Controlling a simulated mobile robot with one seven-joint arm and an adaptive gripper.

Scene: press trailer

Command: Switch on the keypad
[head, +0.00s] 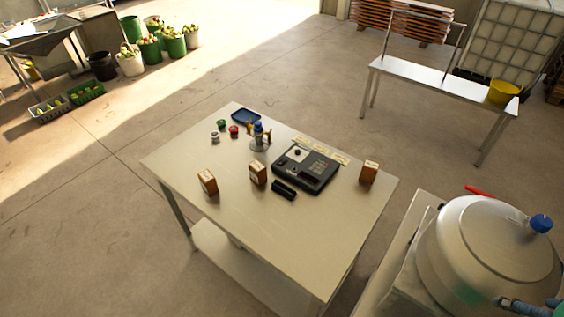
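A dark box-shaped device with small keys, which looks like the keypad (306,170), lies on the pale table (235,222), right of the table's middle. It has a lighter panel with a round dark knob on its upper left part. The markings and any on/off sign are too small to read. A small black block (284,190) lies just in front of it. My gripper is not in view.
Brown cartons (369,172) stand beside the device. A blue-topped fitting (259,137), small red, green and white cups and a blue tray (246,117) lie behind. The table's front is clear. A large steel vessel (485,250) stands at the right.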

